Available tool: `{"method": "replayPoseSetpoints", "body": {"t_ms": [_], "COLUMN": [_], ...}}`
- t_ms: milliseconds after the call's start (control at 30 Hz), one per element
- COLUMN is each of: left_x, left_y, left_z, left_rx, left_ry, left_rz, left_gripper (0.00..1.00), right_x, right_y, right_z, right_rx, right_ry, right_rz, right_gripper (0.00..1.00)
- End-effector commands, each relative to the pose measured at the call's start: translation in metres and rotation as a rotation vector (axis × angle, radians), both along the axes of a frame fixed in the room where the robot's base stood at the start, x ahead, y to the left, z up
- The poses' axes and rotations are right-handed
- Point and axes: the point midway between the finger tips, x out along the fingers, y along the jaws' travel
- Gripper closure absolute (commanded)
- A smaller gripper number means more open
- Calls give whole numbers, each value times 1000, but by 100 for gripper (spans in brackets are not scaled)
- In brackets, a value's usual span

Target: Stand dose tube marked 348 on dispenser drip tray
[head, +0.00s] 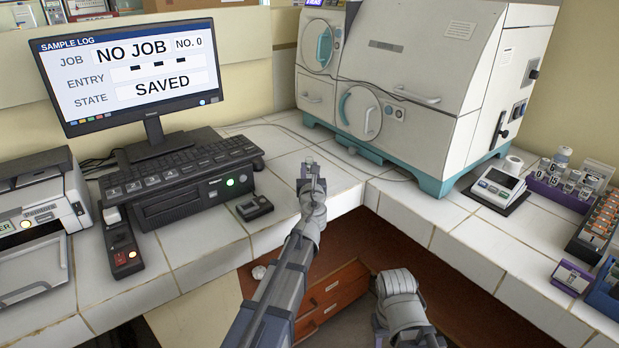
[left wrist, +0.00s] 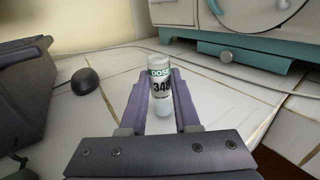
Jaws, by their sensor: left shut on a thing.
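The dose tube (left wrist: 160,90) is a small clear vial with a green and white label reading DOSE and a number starting 34; its last digit is partly hidden. My left gripper (left wrist: 161,95) is shut on it, one purple finger on each side, and holds it roughly upright. In the head view my left gripper (head: 312,172) is over the front edge of the tiled counter, left of the incubator, and the tube is hard to make out there. My right arm shows low in the head view, but its gripper does not. I cannot identify the dispenser drip tray.
A white and teal incubator (head: 420,75) stands at the back right. A monitor (head: 130,75) reading NO JOB, a keyboard (head: 180,170) and a printer (head: 40,215) are at left. A scale (head: 498,187) and a purple vial rack (head: 560,190) are at right. Bare tiles (head: 290,150) lie between.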

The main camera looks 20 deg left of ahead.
Motion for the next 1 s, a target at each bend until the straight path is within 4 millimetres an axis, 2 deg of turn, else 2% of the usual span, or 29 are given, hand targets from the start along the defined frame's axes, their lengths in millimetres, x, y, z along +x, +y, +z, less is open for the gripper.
{"method": "replayPoseSetpoints", "body": {"t_ms": [400, 433, 667, 1000], "left_x": [0, 0, 0, 0], "left_y": [0, 0, 0, 0], "left_z": [-7, -6, -5, -3], "left_rx": [0, 0, 0, 0], "left_ry": [0, 0, 0, 0], "left_rz": [0, 0, 0, 0], "left_gripper": [100, 68, 42, 40], "right_x": [0, 0, 0, 0], "right_y": [0, 0, 0, 0], "right_z": [-7, -6, -5, -3], "right_rx": [0, 0, 0, 0], "right_ry": [0, 0, 0, 0], "right_rz": [0, 0, 0, 0], "right_gripper": [50, 50, 50, 50]}}
